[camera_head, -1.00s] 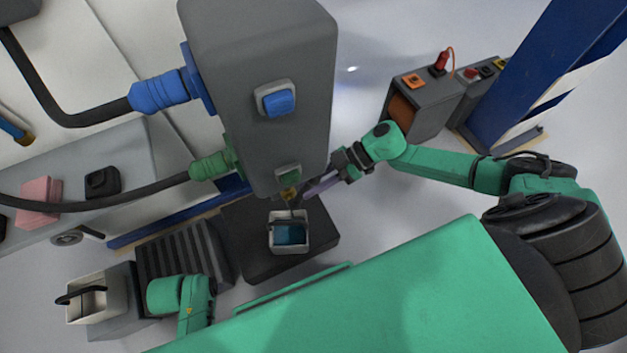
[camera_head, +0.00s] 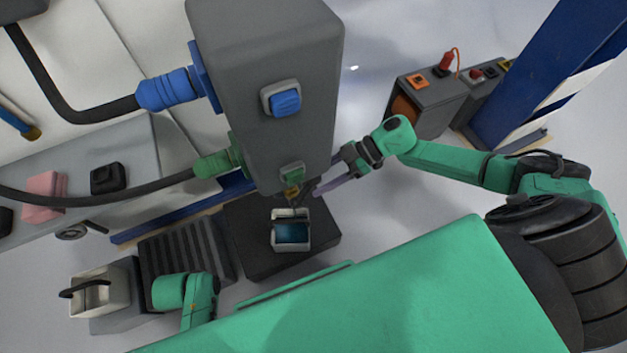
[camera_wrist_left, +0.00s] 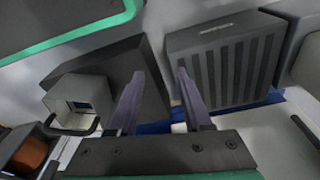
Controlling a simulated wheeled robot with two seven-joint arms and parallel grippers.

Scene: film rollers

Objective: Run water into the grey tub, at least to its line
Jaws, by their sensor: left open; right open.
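A light grey tub (camera_head: 291,243) stands on a black platform (camera_head: 322,240) under the dispenser's yellowish spout (camera_head: 292,193). Blue-green water (camera_head: 292,233) shows inside it; I cannot make out a line. The tub also shows in the left wrist view (camera_wrist_left: 62,98). The grey dispenser (camera_head: 265,50) has a blue button (camera_head: 285,102) and a green button (camera_head: 291,172). My right gripper (camera_head: 326,188) is open beside the spout, just right of the green button; I cannot tell whether it touches anything. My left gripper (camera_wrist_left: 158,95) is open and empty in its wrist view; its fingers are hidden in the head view.
A second pale tub (camera_head: 98,303) with a dark handle stands on a grey block at lower left. A black ribbed grate (camera_head: 170,255) lies between it and the platform. A grey box (camera_head: 432,103) stands at upper right, near a blue post (camera_head: 540,75).

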